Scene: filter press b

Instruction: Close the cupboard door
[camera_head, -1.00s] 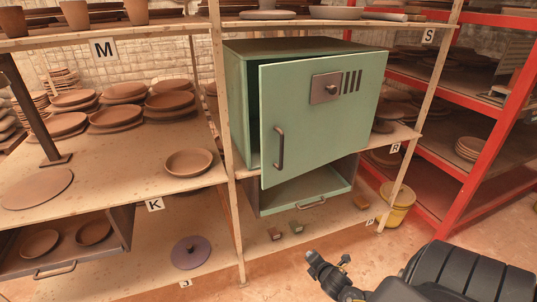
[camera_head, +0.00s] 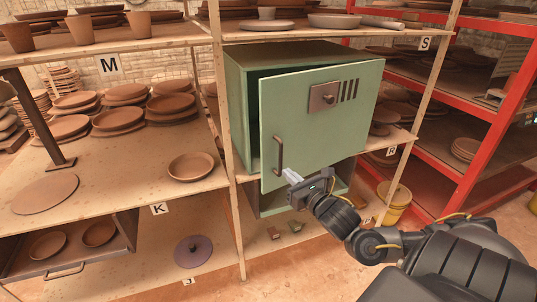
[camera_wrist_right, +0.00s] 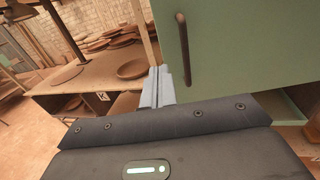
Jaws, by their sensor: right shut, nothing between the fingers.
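The green cupboard (camera_head: 245,72) stands on the middle shelf in the head view. Its door (camera_head: 325,130) is ajar, with a dark gap along the left edge. A dark vertical handle (camera_head: 279,155) is on the door's lower left; it also shows in the right wrist view (camera_wrist_right: 184,50). My right gripper (camera_head: 290,177) is shut and empty, just below the handle near the door's lower left corner. In the wrist view its fingers (camera_wrist_right: 157,88) are together beside the door's edge. I cannot tell whether they touch the door. My left gripper is not in view.
A green open drawer (camera_head: 272,204) sits under the cupboard, partly hidden by my right arm. A wooden post (camera_head: 228,130) stands left of the cupboard. Shelves with clay plates (camera_head: 190,166) are at left, a red rack (camera_head: 480,135) and yellow bucket (camera_head: 393,210) at right.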

